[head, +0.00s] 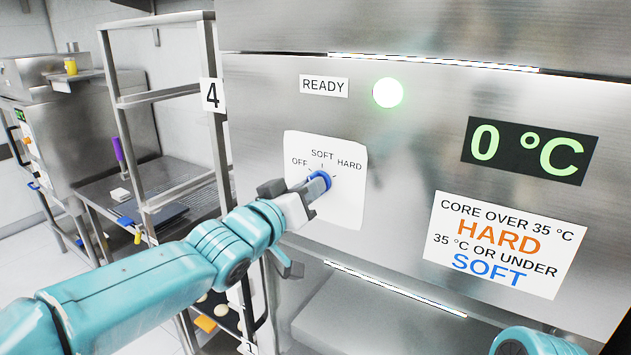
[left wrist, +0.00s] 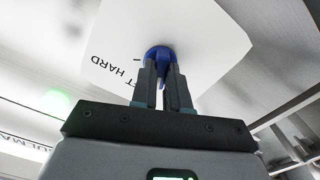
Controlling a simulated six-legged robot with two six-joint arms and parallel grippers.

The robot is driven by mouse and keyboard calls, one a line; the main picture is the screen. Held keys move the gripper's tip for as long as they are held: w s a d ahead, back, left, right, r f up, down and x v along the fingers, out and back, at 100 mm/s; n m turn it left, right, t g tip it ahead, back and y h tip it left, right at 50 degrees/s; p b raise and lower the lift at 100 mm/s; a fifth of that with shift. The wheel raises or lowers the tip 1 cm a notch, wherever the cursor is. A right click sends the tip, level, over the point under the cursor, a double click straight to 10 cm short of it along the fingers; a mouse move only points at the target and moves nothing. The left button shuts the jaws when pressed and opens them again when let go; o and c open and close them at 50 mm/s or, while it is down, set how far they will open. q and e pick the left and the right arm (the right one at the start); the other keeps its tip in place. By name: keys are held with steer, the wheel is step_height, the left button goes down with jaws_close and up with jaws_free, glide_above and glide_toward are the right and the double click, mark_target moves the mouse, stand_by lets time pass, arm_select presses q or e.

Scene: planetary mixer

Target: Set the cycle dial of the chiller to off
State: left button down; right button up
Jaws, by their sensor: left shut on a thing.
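The cycle dial (head: 323,177) is a blue knob on a white plate (head: 345,205) marked OFF, SOFT and HARD, on the chiller's steel front (head: 270,95). My left gripper (head: 309,189) is shut on the dial. In the left wrist view the blue dial (left wrist: 161,52) shows between and beyond the fingertips (left wrist: 163,75), with HARD readable upside down on the plate. The gripper hides much of the dial, and I cannot tell which mark it points to. My right gripper is not in view.
Above the dial are a READY label (head: 323,86) and a lit green lamp (head: 388,93). A display (head: 529,150) reads 0 °C, above a HARD/SOFT instruction sign (head: 505,243). A metal rack (head: 160,100) and a steel table (head: 90,190) stand to the left.

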arm_select(q)
steer(key=shift+f, duration=0.1)
steer(key=n, duration=0.4)
steer(key=shift+n, duration=0.3)
steer(key=n, duration=0.2)
steer(key=shift+n, duration=0.3)
steer(key=c, duration=1)
jaws_free()
steer(key=shift+w, duration=0.1)
